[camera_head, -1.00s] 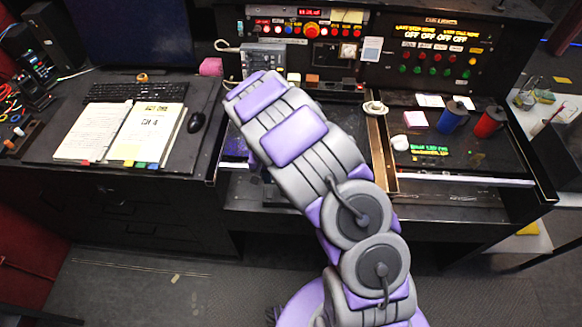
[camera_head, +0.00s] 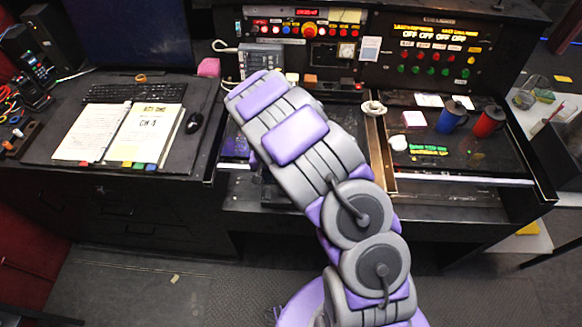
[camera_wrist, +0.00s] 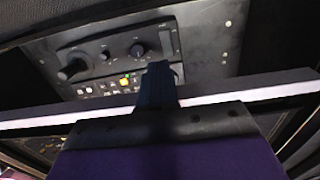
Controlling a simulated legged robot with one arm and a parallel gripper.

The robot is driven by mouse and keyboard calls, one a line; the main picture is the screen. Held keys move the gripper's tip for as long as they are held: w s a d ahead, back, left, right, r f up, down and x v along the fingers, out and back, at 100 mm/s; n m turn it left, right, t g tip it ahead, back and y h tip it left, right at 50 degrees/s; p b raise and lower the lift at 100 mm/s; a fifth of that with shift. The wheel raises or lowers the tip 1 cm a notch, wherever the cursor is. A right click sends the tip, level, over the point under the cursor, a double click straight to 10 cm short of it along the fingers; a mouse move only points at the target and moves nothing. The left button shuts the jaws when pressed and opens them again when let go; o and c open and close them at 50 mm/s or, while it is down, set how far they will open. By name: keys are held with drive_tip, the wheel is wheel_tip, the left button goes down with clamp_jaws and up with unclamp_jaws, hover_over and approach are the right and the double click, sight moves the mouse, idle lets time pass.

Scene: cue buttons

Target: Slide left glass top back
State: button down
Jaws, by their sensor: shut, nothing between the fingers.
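The left glass top is mostly hidden behind my arm in the head view; a short piece of its pale front edge (camera_head: 236,166) shows left of the arm. In the wrist view a pale bar, which looks like that front edge (camera_wrist: 250,94), crosses the picture. My gripper (camera_wrist: 158,75) is shut and empty, its dark fingers overlapping the middle of the bar. I cannot tell whether they touch it. Beyond the bar lies a grey panel with knobs (camera_wrist: 120,55). The gripper itself is hidden behind my arm in the head view.
The right glass top's pale front edge (camera_head: 465,181) lies right of a wooden divider (camera_head: 380,150). A cup (camera_head: 373,108), a blue mug (camera_head: 451,117) and a red mug (camera_head: 489,121) stand on the right side. An open notebook (camera_head: 120,133) and a mouse (camera_head: 195,123) lie left.

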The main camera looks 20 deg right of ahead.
drive_tip(key=shift+d, duration=0.15)
drive_tip(key=w, duration=0.3)
drive_tip(key=shift+w+d, duration=0.25)
drive_tip(key=shift+d, duration=0.15)
drive_tip(key=shift+w+d+b, duration=0.2)
drive_tip(key=shift+w+d, duration=0.05)
drive_tip(key=shift+w, duration=0.6)
drive_tip(key=shift+w+d+b, duration=0.2)
drive_tip(key=shift+w+d, duration=0.1)
drive_tip(key=shift+w, duration=0.6)
drive_tip(key=shift+w+d+b, duration=0.2)
drive_tip(key=shift+w+d, duration=0.05)
drive_tip(key=shift+w, duration=0.7)
